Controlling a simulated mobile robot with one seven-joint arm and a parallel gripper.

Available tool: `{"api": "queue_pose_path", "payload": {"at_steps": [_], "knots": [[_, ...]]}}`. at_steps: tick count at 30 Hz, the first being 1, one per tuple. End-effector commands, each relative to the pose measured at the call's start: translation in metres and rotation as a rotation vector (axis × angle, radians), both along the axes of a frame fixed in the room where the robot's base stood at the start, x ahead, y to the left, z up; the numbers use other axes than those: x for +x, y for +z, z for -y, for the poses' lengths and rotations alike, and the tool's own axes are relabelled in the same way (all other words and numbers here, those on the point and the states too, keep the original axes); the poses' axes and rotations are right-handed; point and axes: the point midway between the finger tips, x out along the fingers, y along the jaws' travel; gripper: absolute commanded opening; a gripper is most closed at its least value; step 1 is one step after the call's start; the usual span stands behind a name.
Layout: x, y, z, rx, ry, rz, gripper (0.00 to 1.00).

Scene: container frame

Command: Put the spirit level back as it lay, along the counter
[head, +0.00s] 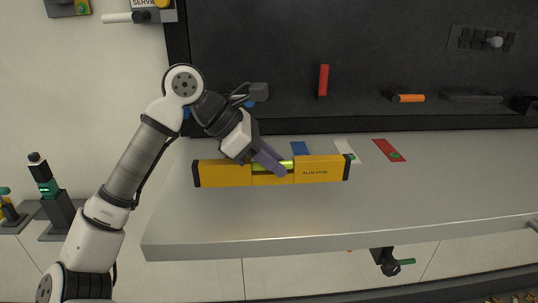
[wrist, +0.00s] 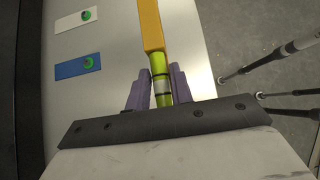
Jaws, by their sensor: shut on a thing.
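The spirit level (head: 320,169) is a yellow bar with black ends and a yellow-green vial section in its middle. It extends left to right in the head view, over the left part of the grey counter (head: 420,200). My gripper (head: 272,163), with purple fingers, is shut on its middle section. In the wrist view, my gripper (wrist: 157,90) has a finger on each side of the green vial of the level (wrist: 151,28). The near half of the level is hidden there behind my gripper's body. I cannot tell whether the level touches the counter.
Blue (head: 300,149), white (head: 347,150) and red (head: 390,150) cards lie behind the level. A dark back panel (head: 350,60) rises behind the counter, with an orange-handled thing (head: 408,98) on its ledge. The counter's right side is clear.

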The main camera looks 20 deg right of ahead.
Motion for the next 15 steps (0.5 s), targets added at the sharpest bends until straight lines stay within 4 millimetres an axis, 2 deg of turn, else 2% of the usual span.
{"api": "queue_pose_path", "payload": {"at_steps": [12, 15], "knots": [[0.0003, -0.0002, -0.0001, -0.003, 0.000, 0.001, 0.00], [0.0001, -0.0070, -0.0002, -0.003, 0.000, -0.001, 0.00]]}}
